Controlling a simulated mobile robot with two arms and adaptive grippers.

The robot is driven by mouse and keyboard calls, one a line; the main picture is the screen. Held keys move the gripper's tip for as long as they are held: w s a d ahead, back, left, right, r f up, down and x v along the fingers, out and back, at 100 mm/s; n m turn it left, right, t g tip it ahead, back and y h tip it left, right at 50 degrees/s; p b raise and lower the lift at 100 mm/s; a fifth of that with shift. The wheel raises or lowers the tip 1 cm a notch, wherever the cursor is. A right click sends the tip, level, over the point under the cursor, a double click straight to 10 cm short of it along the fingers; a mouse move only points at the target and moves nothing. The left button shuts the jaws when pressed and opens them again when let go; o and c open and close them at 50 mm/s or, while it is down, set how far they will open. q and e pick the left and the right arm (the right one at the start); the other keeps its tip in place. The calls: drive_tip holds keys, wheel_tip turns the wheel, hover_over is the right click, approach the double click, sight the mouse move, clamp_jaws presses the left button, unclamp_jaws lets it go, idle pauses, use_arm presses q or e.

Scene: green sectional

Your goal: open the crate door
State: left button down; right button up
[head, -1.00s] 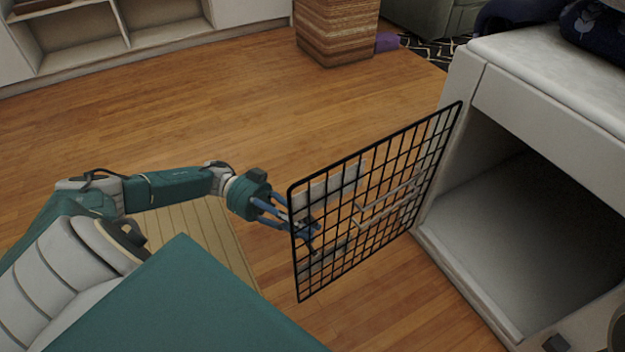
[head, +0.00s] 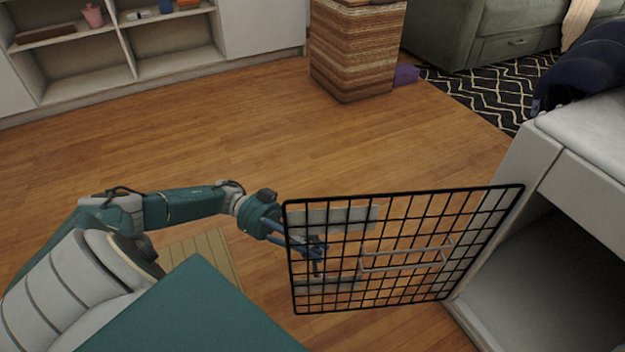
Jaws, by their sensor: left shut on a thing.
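The crate door (head: 405,212) is a black wire grid, swung wide out from the white crate (head: 528,165) on the right. Its right edge meets the crate's front left edge, and the dark inside of the crate (head: 560,285) shows. My left gripper (head: 314,250) is at the door's free left edge, shut on the grid, with its fingers partly behind the wires. Pale bars and a handle-like frame (head: 405,262) show on the door. My right gripper is not in the head view.
A striped woven basket (head: 358,50) stands on the wooden floor at the back, beside a purple object (head: 406,75). White shelves (head: 170,65) line the back left. A green sofa (head: 480,35) and a patterned rug (head: 490,95) are at the back right. The middle floor is clear.

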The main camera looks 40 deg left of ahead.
use_arm(q)
drive_tip(key=shift+s+a+f, duration=0.1)
drive_tip(key=shift+f, duration=0.05)
drive_tip(key=c, duration=1.8)
unclamp_jaws()
drive_tip(key=shift+o, duration=0.2)
drive_tip(key=a, duration=0.7)
drive_tip(key=shift+s+a, duration=0.25)
drive_tip(key=shift+s, duration=0.1)
